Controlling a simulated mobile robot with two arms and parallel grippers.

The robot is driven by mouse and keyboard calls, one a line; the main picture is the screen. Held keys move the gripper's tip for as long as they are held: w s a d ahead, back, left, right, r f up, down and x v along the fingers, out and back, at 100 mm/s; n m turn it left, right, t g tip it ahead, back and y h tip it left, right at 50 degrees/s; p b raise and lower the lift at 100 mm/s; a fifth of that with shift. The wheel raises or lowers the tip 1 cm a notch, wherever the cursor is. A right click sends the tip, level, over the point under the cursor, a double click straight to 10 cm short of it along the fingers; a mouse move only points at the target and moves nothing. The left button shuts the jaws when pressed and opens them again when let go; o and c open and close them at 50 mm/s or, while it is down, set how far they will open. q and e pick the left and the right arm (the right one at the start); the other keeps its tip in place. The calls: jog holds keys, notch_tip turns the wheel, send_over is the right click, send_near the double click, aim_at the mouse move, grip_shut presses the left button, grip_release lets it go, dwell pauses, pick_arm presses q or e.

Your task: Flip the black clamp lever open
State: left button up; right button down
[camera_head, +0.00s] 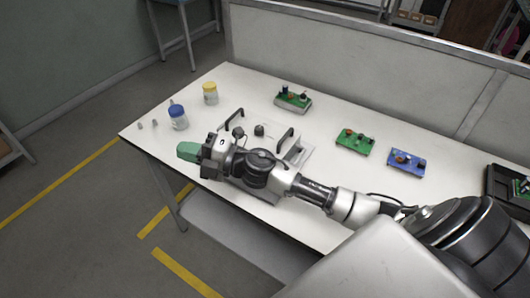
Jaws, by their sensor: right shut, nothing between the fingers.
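A pale fixture plate (305,157) lies on the white table, partly hidden behind my right arm. Two black bent levers rise from it: a left one (237,115) and a right one (285,137). A small black knob (259,130) stands between them. I cannot tell which of these is the clamp lever named in the task. My left gripper is not in view.
A blue jar (178,118) and a yellow jar (210,94) stand at the table's (330,110) left. Circuit boards lie behind and right: one at the back (293,101), a green one (355,141), a blue one (406,162). A black tray (500,190) is far right.

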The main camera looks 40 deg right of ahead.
jog(key=s+d+f+n+g+h, duration=0.1)
jog(key=d+f+n+g+h, duration=0.1)
jog(key=d+n+g+h, duration=0.7)
jog(key=d+n+g, duration=0.2)
jog(key=d+g, duration=0.4)
jog(key=d, duration=0.9)
jog(key=shift+n, duration=0.4)
jog(key=p+x, duration=0.2)
jog(key=x, duration=0.8)
